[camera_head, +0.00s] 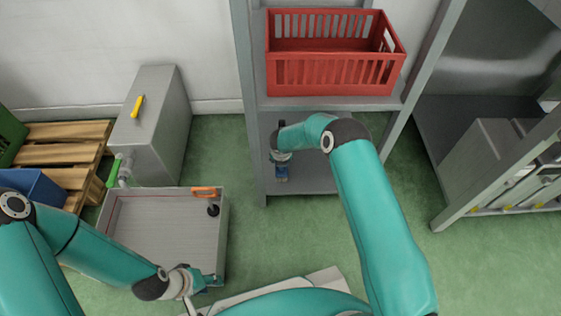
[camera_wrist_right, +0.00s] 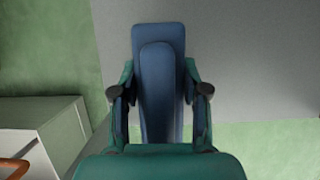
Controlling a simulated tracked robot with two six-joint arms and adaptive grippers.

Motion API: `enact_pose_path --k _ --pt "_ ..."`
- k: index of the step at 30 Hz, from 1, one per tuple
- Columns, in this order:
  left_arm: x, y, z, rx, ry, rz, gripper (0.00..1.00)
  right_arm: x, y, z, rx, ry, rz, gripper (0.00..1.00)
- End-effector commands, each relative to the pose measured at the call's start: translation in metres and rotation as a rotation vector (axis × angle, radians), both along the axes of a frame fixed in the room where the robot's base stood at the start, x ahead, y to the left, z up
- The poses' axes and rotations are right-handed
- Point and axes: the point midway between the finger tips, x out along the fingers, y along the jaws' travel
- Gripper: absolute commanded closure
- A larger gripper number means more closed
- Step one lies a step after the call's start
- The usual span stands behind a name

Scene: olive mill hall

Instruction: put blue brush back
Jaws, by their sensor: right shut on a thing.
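The blue brush (camera_wrist_right: 158,40) fills the middle of the right wrist view, a long flat blue piece between the fingers. My right gripper (camera_wrist_right: 160,92) is shut on it. In the head view the right gripper (camera_head: 281,158) is at the lower shelf (camera_head: 315,178) of the grey rack, with a small bit of blue below its fingers. I cannot tell whether the brush touches the shelf. My left gripper (camera_head: 208,281) is at the front right corner of the open grey drawer (camera_head: 160,235); its finger gap is not clear.
A red crate (camera_head: 335,80) stands on the shelf above the right gripper. In the drawer are an orange-handled item (camera_head: 205,191) and a black knob-like piece (camera_head: 213,210). A grey cabinet (camera_head: 155,115) is behind it. Wooden pallets (camera_head: 65,150) lie left. Green floor is free between drawer and rack.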

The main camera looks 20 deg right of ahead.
Motion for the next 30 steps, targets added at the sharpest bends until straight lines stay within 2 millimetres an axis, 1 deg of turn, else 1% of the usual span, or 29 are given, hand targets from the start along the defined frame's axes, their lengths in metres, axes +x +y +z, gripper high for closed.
enact_pose_path --k 2,3,4,7,9,17,22,23,24,26,27,30 --pt "0.000 0.000 -0.004 0.000 0.000 0.000 0.60 0.009 -0.003 -0.002 0.002 -0.003 -0.002 1.00" --pt "0.000 0.000 -0.009 0.000 0.000 0.000 0.60 0.011 -0.003 -0.007 0.004 0.000 -0.002 1.00" --pt "0.000 0.000 -0.017 0.000 -0.001 0.000 0.60 0.009 -0.003 -0.018 0.003 0.003 0.000 1.00" --pt "0.000 0.000 -0.026 0.000 0.001 0.000 0.60 0.009 -0.003 -0.030 0.002 0.001 0.001 1.00" --pt "0.000 0.000 -0.028 0.000 0.001 0.000 0.60 0.009 -0.003 -0.032 0.003 0.000 0.001 1.00" --pt "0.000 0.000 -0.026 0.000 0.000 0.000 0.60 0.009 -0.003 -0.031 0.003 -0.001 0.001 1.00" --pt "0.000 0.000 -0.030 0.000 0.000 0.000 0.60 0.009 -0.003 -0.036 0.003 0.000 0.001 1.00" --pt "0.000 0.000 -0.029 0.000 0.000 0.000 0.60 0.009 -0.003 -0.035 0.003 0.000 0.001 0.50" --pt "0.000 0.000 -0.029 0.000 0.000 0.000 0.60 0.009 -0.003 -0.034 0.003 0.000 0.001 0.44" --pt "0.000 0.000 -0.029 0.000 0.000 0.000 0.60 0.009 -0.003 -0.034 0.003 0.000 0.001 0.33" --pt "0.000 0.000 -0.029 0.000 0.000 0.000 0.60 0.009 -0.003 -0.034 0.003 0.000 0.001 0.30" --pt "0.000 0.000 -0.029 0.000 0.000 0.000 0.60 0.009 -0.003 -0.034 0.003 0.000 0.001 0.30"
